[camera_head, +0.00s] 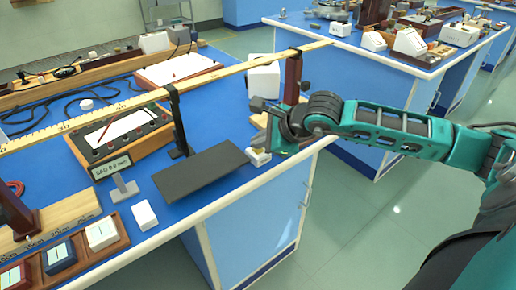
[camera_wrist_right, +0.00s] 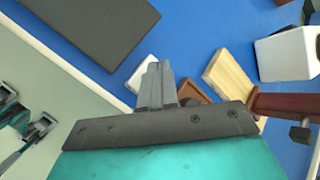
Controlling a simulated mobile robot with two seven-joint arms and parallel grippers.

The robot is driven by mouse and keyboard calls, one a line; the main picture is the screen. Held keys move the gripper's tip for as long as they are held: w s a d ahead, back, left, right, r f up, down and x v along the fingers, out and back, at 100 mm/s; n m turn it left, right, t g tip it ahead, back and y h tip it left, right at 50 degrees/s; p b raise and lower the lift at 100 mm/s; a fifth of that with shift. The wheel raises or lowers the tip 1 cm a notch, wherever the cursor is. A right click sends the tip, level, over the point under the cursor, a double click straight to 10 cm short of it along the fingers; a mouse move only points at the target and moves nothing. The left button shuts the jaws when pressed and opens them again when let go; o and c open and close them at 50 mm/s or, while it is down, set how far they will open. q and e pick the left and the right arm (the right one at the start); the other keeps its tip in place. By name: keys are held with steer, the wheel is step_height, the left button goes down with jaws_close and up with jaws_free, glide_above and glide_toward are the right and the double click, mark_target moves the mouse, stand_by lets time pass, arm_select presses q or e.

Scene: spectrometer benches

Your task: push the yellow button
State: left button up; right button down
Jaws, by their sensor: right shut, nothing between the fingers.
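My right gripper (camera_head: 262,142) points down over the front edge of the blue bench, with its teal palm partly hiding it. In the right wrist view its grey fingers (camera_wrist_right: 157,78) are together and hold nothing. A small white box (camera_head: 258,161) stands just below the fingertips near the bench edge. A small yellowish patch shows at its top, perhaps the yellow button, but it is too small to be sure. In the wrist view the white box (camera_wrist_right: 143,73) is partly hidden behind the fingers, and no yellow shows. I cannot tell whether they touch.
A dark flat plate (camera_head: 200,171) lies left of the gripper. A long yellow ruler (camera_head: 228,70) crosses above the bench, held by a dark red post (camera_head: 292,78) close behind the gripper. A meter box (camera_head: 118,145) and white block (camera_head: 144,214) stand further left. Floor is free in front.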

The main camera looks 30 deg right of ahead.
stand_by(0.4)
steer(key=shift+r+p, duration=0.3)
steer(key=shift+r, duration=0.5)
steer(key=shift+r, duration=0.15)
step_height(320, 180, up, 5)
steer(key=shift+f+p, duration=0.15)
steer(key=shift+p, duration=1.05)
